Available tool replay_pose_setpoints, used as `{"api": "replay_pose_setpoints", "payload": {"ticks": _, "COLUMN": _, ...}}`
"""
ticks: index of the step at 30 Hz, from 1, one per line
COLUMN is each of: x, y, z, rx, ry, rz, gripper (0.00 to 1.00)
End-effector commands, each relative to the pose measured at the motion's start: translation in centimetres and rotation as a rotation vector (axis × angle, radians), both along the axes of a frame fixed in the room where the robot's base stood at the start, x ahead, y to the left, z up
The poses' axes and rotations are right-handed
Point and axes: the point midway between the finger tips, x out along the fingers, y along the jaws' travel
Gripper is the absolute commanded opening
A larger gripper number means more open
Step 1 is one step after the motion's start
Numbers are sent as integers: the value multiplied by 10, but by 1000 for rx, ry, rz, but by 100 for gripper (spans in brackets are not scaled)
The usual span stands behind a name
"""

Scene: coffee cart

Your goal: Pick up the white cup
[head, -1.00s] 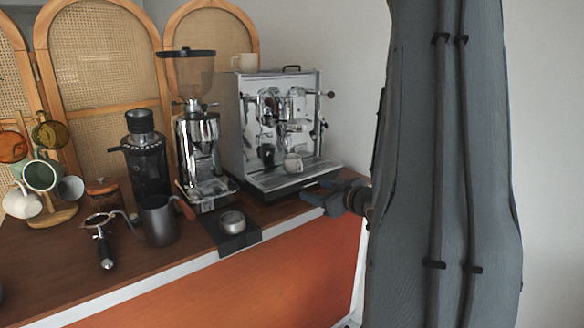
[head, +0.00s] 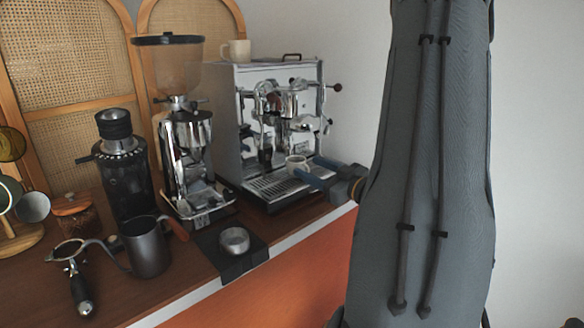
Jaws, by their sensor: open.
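A small white cup (head: 297,162) stands upright on the drip tray of the espresso machine (head: 222,118). Another pale cup (head: 239,50) stands on top of the machine. My gripper (head: 316,173) comes in from the right, low over the front right of the drip tray. Its blue fingers are apart, with nothing visibly held between them. The fingers are close to the right side of the small cup and overlap its lower edge in the picture. I cannot tell whether they touch it.
A grinder (head: 188,140) stands left of the machine. A steel pitcher (head: 147,250), a portafilter (head: 77,272) and a small metal bowl (head: 234,240) on a dark mat (head: 224,266) lie nearer the front. The counter edge runs below the gripper.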

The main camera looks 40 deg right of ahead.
Motion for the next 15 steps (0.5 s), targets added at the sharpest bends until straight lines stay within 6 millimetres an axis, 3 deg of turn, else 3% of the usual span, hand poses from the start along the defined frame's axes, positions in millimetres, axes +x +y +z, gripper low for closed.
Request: {"api": "replay_pose_setpoints", "payload": {"ticks": 15, "x": 63, "y": 7, "z": 1, "rx": 0, "ry": 1, "rz": 4, "gripper": 52}}
